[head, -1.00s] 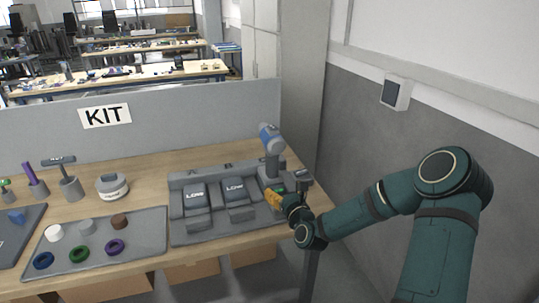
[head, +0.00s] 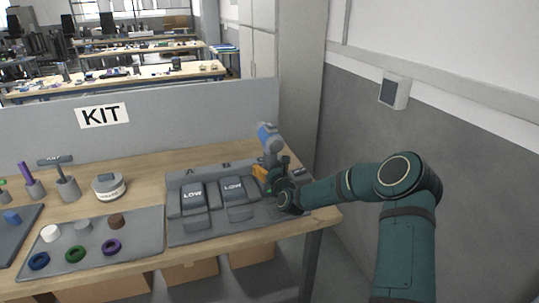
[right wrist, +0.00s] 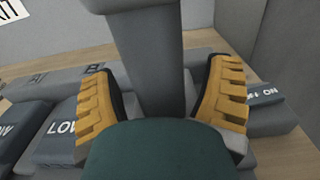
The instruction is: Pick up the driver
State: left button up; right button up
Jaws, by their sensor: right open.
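The driver (head: 268,137), with a blue and grey head and a grey handle, stands upright at the right end of the grey holder on the table. In the right wrist view its grey handle (right wrist: 155,65) rises between the two yellow fingers. My right gripper (head: 264,174) is at the driver's lower handle. In the right wrist view the gripper (right wrist: 162,95) is open, with one finger on each side of the handle and gaps visible. The handle's bottom is hidden behind my gripper's green body. My left gripper is not in view.
The grey holder (head: 222,229) also bears two units marked LOW, left of my gripper. A grey mat (head: 140,249) with several rings and caps lies further left. A grey panel with a KIT sign (head: 103,115) stands behind, and a wall is to the right.

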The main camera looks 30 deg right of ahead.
jog(key=shift+w+d, duration=0.15)
jog(key=shift+w, duration=0.45)
jog(key=shift+c, duration=0.3)
grip_shut()
jog(key=shift+r, duration=0.2)
